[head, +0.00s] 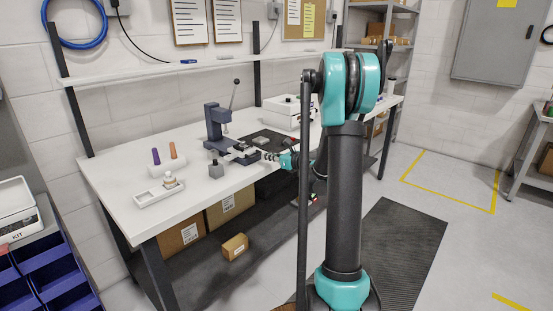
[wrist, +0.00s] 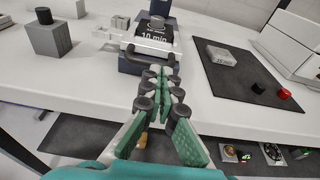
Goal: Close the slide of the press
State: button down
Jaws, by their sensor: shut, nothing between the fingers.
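The press (head: 214,124) is a blue-grey bench press with a raised lever, standing on the white workbench. Its slide (wrist: 151,42) is a light metal plate at the press's foot, with a dark block on it marked "10 min" and a bar handle (wrist: 136,56) on its near edge. The slide appears pulled out toward me. My gripper (wrist: 162,76) is shut and empty, its fingertips right at the handle. I cannot tell whether they touch it.
A grey block with a black knob (wrist: 48,38) stands left of the slide. A dark mat (wrist: 235,92) with a small pale box (wrist: 221,55), a black knob and a red knob lies right. A white tray (head: 158,192) is at the bench's left. Boxes sit below.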

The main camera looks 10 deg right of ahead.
aim_at(245, 147)
jog(key=shift+x, duration=0.85)
jog(key=x, duration=0.4)
jog(key=r+x, duration=0.1)
jog(key=x, duration=0.3)
jog(key=r+x, duration=0.1)
jog(key=x, duration=0.3)
jog(key=shift+w+a+r, duration=0.25)
